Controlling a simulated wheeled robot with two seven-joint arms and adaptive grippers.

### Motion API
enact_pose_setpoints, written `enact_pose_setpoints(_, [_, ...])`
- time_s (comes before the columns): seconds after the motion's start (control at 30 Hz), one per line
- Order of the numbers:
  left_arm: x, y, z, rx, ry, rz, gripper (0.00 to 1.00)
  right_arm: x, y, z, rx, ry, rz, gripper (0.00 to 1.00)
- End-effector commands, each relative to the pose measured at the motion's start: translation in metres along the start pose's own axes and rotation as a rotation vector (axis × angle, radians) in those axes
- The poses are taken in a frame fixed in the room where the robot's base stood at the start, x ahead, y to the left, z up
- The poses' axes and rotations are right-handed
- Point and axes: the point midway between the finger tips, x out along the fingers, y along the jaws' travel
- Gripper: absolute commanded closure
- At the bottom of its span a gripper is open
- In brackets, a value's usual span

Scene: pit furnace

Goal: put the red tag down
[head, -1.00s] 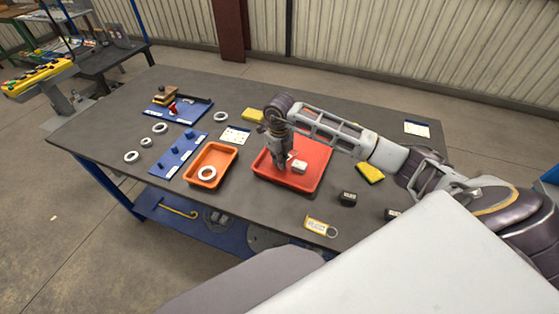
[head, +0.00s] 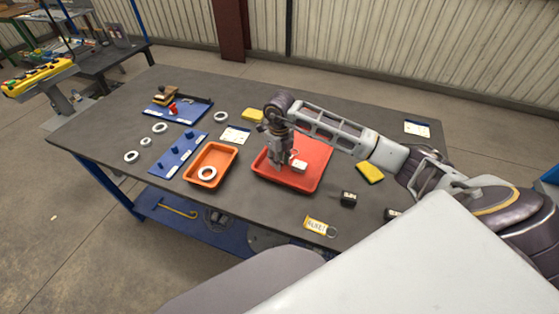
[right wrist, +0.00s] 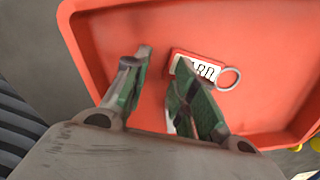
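The red tag (right wrist: 192,68) has a white label with dark letters and a metal ring. It lies in the red tray (right wrist: 280,45); the right finger hides part of it in the right wrist view. In the head view its white label (head: 299,165) shows just right of the fingers. My right gripper (right wrist: 162,58) is open, pointing down over the tray (head: 318,173), with a gap between its fingertips. A small pale patch beside the right finger is unclear. My right gripper also shows in the head view (head: 276,164). My left gripper is not in view.
An orange tray (head: 219,154) holding a white ring stands to the left. Blue boards (head: 178,157), loose rings, a yellow tag (head: 316,224), a black block (head: 348,198) and yellow pads (head: 370,173) lie around the table.

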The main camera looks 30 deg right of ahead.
Motion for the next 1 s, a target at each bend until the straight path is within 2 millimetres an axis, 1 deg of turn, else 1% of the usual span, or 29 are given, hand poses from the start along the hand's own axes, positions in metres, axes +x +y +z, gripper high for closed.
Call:
enact_pose_setpoints(0.03, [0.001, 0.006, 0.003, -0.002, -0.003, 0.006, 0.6, -0.006, -0.001, 0.001, 0.001, -0.003, -0.002, 0.73])
enact_pose_setpoints(0.1, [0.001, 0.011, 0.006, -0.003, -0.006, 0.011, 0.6, -0.014, -0.001, 0.001, 0.001, -0.004, -0.001, 0.73])
enact_pose_setpoints(0.23, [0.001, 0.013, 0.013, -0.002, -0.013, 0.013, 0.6, -0.032, -0.001, 0.001, 0.001, -0.006, -0.001, 0.73])
enact_pose_setpoints(0.37, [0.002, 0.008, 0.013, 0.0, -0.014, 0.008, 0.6, -0.052, -0.001, 0.001, 0.0, -0.006, -0.001, 0.73])
enact_pose_setpoints(0.6, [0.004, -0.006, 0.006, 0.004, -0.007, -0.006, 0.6, -0.086, -0.001, 0.001, 0.001, -0.005, -0.001, 0.73])
enact_pose_setpoints(0.8, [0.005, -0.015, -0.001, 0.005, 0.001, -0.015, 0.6, -0.106, 0.0, 0.001, 0.0, -0.003, 0.0, 0.73])
enact_pose_setpoints(1.0, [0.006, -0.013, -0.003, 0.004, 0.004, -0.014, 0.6, -0.115, 0.0, 0.0, 0.001, -0.002, -0.001, 0.73])
